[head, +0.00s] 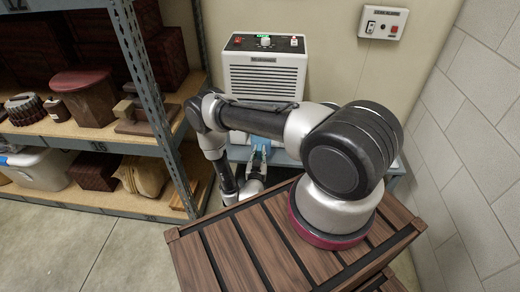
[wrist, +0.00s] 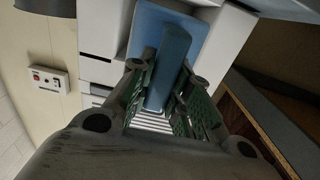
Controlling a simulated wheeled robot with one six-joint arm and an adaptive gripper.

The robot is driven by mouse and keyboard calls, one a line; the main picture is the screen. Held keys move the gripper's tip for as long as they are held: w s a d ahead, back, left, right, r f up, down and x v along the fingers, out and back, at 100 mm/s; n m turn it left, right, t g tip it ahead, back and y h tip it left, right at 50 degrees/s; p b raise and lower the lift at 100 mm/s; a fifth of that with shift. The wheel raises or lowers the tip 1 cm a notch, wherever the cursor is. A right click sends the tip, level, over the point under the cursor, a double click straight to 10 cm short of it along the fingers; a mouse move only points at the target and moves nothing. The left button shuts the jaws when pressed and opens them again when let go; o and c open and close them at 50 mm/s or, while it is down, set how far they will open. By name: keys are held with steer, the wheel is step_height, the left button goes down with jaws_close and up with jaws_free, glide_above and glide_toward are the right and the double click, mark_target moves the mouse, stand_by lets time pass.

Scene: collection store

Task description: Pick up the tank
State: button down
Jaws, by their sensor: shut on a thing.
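The tank is a blue piece (wrist: 150,35) at the front of a white louvred machine, with a raised upright bar running down its middle. In the wrist view my gripper (wrist: 160,88) has its green-padded fingers on either side of this bar, shut on it. In the head view only a small patch of the tank (head: 260,144) shows above my gripper (head: 258,160), below my arm. The tank appears to be still within the white machine (head: 264,78); its lower part and depth are hidden.
My arm covers much of the machine's lower front. A metal shelving unit (head: 150,85) with boxes and objects stands close on the left. A slatted wooden crate (head: 240,255) is in the foreground. A wall alarm panel (head: 383,22) and block wall are at right. Floor at lower left is clear.

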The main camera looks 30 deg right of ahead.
steer(key=shift+v, duration=0.9)
steer(key=shift+a, duration=0.1)
stand_by(1.8)
